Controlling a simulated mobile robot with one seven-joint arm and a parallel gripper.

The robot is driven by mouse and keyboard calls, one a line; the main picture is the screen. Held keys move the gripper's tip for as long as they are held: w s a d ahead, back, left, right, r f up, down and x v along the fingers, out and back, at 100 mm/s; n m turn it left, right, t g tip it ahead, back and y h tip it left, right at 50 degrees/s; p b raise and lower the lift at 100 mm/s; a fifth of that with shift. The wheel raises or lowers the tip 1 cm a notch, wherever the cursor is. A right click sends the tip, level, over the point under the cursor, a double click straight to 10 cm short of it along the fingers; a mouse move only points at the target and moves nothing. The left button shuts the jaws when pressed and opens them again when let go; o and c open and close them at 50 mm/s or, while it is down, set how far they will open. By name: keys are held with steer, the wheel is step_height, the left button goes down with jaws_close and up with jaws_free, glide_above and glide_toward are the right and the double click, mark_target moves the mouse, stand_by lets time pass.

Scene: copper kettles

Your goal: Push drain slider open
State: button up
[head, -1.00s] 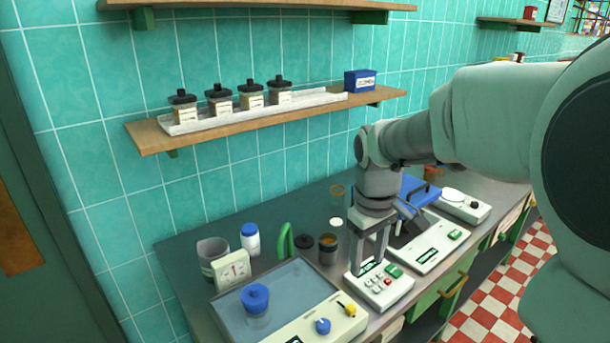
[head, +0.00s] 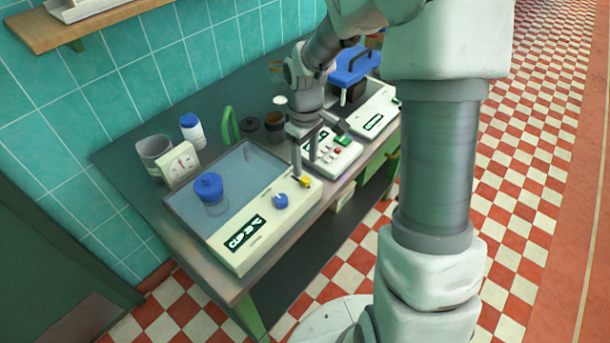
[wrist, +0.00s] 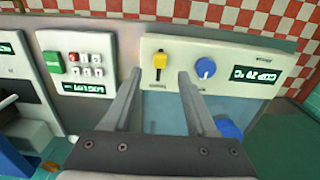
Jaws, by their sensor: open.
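The drain slider is a small yellow knob (wrist: 159,61) in a dark slot on the cream front panel of a water bath (head: 262,226). In the head view the yellow knob (head: 305,181) is close beside my fingers, near the panel's right end. My gripper (wrist: 157,78) is open and empty. In the wrist view its two fingers point at the panel, with the yellow knob between their tips in the picture. I cannot tell whether a finger touches it. In the head view my gripper (head: 304,168) is above the panel's right end.
A blue dial (wrist: 205,68) is right of the slider in the wrist view. A blue-lidded jar (head: 208,188) stands in the bath. A keypad device (head: 334,152) stands close beside it. A dial gauge (head: 181,164) and a beaker are behind.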

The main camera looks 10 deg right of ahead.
mark_target(305, 178)
step_height(305, 178, down, 6)
steer(key=shift+r, duration=0.1)
jaws_close()
stand_by(0.5)
stand_by(1.0)
